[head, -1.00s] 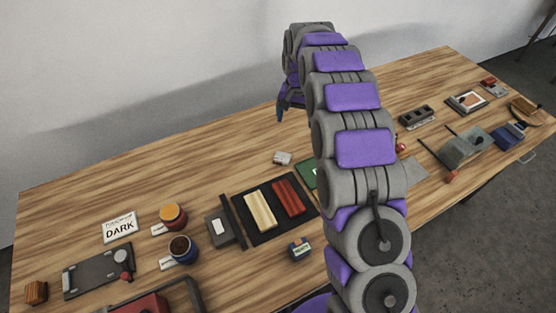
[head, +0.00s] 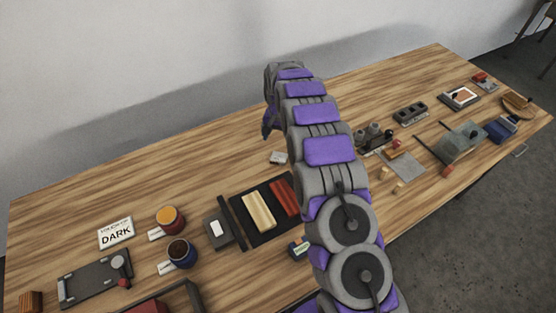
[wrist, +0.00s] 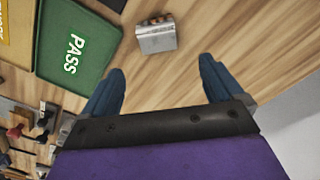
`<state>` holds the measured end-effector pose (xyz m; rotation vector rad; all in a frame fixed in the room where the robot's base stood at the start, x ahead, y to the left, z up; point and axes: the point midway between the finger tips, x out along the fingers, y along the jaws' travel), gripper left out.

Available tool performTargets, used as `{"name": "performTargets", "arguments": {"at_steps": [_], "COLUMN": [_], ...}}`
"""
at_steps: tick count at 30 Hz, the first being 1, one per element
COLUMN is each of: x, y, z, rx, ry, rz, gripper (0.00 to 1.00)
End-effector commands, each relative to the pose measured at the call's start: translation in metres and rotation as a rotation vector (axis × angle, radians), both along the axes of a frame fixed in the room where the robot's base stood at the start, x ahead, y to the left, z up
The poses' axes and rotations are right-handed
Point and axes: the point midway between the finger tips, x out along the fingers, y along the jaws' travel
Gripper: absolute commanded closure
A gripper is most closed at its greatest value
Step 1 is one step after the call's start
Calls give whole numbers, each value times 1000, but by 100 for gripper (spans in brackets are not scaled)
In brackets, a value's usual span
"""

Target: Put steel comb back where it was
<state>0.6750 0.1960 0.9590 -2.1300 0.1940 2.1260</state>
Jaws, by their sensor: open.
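A small silvery metal piece (wrist: 156,38) with a brownish far edge lies on the wood, just beyond my fingertips in the wrist view; it may be the steel comb, but I see no clear teeth. In the head view a small grey piece (head: 279,157) lies on the table beside my arm, and looks like the same thing. My gripper (wrist: 162,68) is open and empty, its two blue fingers wide apart and not touching the piece. In the head view my gripper (head: 267,130) hangs above the back of the table, partly hidden by my wrist.
A green PASS tray (wrist: 76,42) is left of the silvery piece, with a yellow tray (wrist: 18,30) beyond. A black tray (head: 238,217) holds cream and red bars. Mugs (head: 180,253) and a DARK card (head: 116,232) stand left. Back left tabletop is clear.

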Motion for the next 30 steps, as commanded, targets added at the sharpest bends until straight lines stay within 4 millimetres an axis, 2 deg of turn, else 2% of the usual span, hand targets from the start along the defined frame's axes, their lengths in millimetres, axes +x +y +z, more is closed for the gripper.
{"name": "performTargets", "arguments": {"at_steps": [1,3,11,21,28,30], "x": [-1,-2,0,5,6,6], "y": [0,-1,-3,-1,-1,-2], "z": [-13,-25,-43,-87,-88,-88], "rx": [-1,-1,2,0,0,2], "ry": [5,7,3,3,2,3], "rz": [0,0,-1,0,0,-1], "gripper": [6,6,6,6,6,11]}}
